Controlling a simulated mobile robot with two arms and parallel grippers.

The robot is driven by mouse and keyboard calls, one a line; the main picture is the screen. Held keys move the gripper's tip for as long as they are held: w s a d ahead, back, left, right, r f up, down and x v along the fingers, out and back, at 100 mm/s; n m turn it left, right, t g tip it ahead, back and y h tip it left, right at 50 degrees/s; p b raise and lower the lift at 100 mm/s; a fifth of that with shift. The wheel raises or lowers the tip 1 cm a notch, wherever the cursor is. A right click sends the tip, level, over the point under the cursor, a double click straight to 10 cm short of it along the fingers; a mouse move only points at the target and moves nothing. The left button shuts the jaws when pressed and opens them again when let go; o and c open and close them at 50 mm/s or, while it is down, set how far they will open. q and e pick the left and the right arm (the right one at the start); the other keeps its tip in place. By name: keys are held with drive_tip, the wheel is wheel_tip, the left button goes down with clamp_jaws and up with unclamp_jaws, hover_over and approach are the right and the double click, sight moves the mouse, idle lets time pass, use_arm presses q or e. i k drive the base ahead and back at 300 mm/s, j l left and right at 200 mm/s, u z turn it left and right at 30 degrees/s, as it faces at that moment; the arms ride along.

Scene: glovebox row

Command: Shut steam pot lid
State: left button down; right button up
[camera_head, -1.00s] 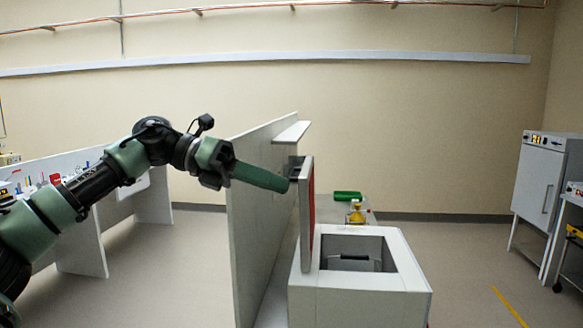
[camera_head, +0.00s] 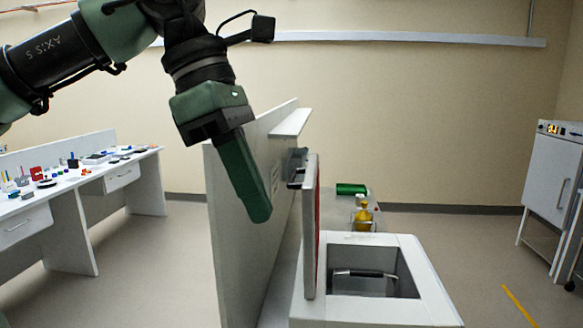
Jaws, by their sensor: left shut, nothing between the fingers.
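The steam pot (camera_head: 375,307) is a white box with a square opening; a grey inside with a dark handle bar (camera_head: 362,274) shows in it. Its lid (camera_head: 310,230) stands upright, open, on the left side of the opening, with a red inner face and a dark handle (camera_head: 296,170) on its outer side. My left gripper (camera_head: 258,215) is shut and empty, its green fingers pointing down, left of the lid and apart from it in the picture. My right gripper is not in view.
A pale partition panel (camera_head: 235,220) stands left of the lid, behind my left gripper. A green object (camera_head: 352,188) and a yellow item (camera_head: 363,217) lie behind the pot. A white desk (camera_head: 80,190) with small items is at left, a white cabinet (camera_head: 548,185) at right.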

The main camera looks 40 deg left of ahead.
sight(310, 188)
drive_tip(key=i+j, duration=0.95)
drive_tip(key=j, duration=0.3)
